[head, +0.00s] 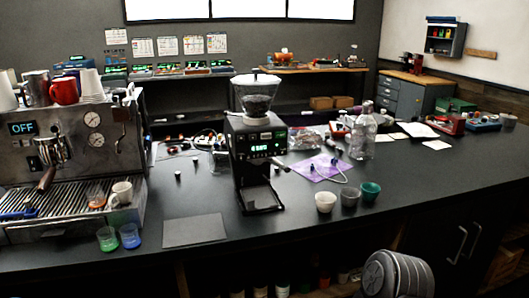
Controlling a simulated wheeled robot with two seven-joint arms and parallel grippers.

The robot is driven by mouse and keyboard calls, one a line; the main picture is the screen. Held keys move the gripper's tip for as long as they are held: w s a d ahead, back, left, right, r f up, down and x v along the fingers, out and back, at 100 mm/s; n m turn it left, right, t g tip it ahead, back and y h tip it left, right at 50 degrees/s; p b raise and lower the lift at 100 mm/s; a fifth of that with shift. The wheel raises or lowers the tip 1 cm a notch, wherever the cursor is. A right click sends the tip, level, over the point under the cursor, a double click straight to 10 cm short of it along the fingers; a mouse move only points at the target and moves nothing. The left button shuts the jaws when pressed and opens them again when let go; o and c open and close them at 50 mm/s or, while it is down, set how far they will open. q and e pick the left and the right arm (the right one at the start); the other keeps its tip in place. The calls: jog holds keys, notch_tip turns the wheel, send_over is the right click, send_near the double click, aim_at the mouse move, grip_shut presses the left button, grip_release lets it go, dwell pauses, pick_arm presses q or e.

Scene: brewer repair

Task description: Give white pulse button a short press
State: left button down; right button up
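A black coffee grinder (234,165) stands upright near the middle of the dark counter, with a clear hopper (257,100) holding dark beans under a white lid. Its front has a lit display (262,148) and small lit spots beside it. The white pulse button cannot be told apart at this size. A tray or base plate (262,197) juts forward at the grinder's foot. Neither of my grippers is in view.
A steel espresso machine (130,150) stands at left, its display reading OFF. A dark mat (194,230) lies left of the grinder; small cups, including a white one (325,202), and a purple cloth (318,168) lie right. The front right counter is clear.

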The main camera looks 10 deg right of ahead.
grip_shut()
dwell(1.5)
